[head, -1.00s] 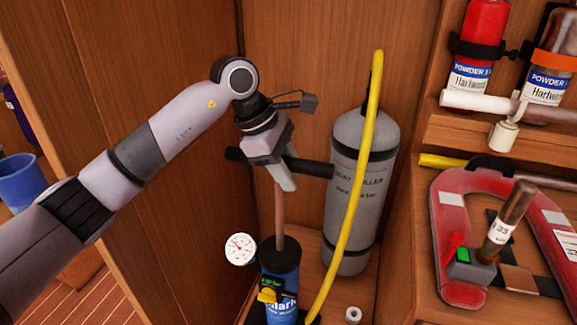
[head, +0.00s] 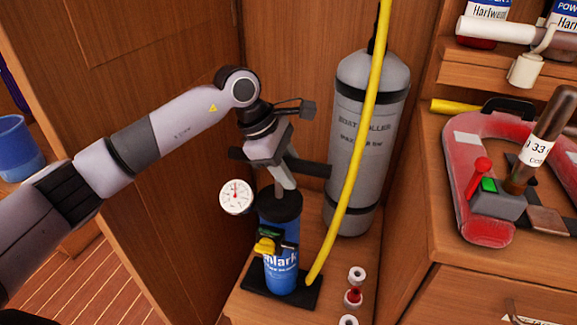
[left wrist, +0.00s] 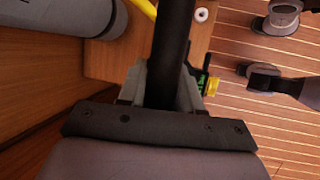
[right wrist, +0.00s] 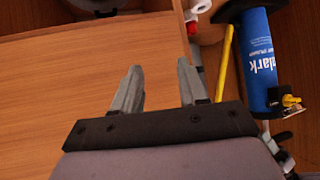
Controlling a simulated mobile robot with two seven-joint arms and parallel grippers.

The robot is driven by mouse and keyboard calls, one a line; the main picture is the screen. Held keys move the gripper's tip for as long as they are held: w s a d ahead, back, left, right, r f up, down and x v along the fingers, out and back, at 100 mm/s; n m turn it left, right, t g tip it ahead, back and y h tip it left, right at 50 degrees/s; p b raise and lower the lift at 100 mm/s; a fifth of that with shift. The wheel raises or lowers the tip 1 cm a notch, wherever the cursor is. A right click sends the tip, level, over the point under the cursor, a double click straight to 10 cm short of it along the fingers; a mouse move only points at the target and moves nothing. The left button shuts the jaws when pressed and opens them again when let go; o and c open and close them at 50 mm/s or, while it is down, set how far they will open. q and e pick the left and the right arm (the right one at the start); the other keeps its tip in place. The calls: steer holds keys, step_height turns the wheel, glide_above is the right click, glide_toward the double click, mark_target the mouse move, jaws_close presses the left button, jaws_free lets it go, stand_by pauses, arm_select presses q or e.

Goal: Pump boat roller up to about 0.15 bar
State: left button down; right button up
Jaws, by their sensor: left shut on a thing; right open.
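The blue pump (head: 281,272) stands upright on a black foot plate, with a yellow valve part (head: 265,246) on its front. My left gripper (head: 287,178) is shut on its black crossbar handle (head: 312,168); the handle (left wrist: 172,45) runs between the fingers in the left wrist view. Only a short length of rod shows above the pump. The round white gauge (head: 236,196) has a red needle pointing roughly up; its numbers are too small to read. The grey boat roller (head: 362,140) stands upright behind. My right gripper (right wrist: 159,82) is open and empty, left of the pump (right wrist: 258,60).
A yellow hose (head: 365,130) runs down in front of the roller to the pump's base. A red horseshoe-shaped item (head: 460,190) lies on the right-hand counter. A blue bucket (head: 18,150) stands far left.

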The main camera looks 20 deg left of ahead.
arm_select(q)
steer(key=c, duration=0.8)
jaws_free()
steer(key=shift+c, duration=0.2)
steer(key=shift+v, duration=3.6)
